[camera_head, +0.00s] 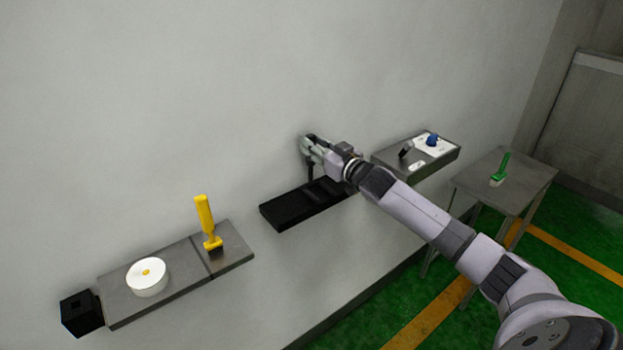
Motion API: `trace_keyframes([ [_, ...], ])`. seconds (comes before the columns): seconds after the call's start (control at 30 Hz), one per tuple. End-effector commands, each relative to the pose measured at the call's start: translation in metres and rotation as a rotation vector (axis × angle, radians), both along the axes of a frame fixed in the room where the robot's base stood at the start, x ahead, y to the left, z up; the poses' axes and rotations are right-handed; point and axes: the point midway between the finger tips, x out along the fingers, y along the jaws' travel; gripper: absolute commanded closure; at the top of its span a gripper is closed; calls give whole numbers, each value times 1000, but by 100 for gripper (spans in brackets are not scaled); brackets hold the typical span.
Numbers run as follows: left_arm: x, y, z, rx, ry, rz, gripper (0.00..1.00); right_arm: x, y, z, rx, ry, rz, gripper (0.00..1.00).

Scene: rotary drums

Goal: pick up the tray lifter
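My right gripper (305,148) is above the left half of a black wall shelf (284,212), close to the wall, with its arm reaching in from the lower right. A thin dark upright piece (310,173) shows just below the gripper, over the shelf. It may be the handle of the tray lifter, but its shape is mostly hidden by the gripper. I cannot tell whether the fingers are closed on it. My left gripper is not in view.
A grey shelf (180,297) at left holds a white roll (147,280) and a yellow-handled brush (205,220), with a black box (81,314) beside it. At right are a grey shelf (436,166) with small items and a table (528,178) with a green brush (501,168).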

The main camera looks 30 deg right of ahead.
Motion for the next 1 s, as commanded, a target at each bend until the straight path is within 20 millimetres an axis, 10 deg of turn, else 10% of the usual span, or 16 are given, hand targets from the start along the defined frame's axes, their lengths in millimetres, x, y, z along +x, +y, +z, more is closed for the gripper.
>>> trace_keyframes([
  [0.37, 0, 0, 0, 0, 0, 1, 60, 0, 0, 0, 0, 0, 0, 100],
  [1.0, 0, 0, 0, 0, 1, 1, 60, 0, 0, 2, -1, -3, 0, 100],
])
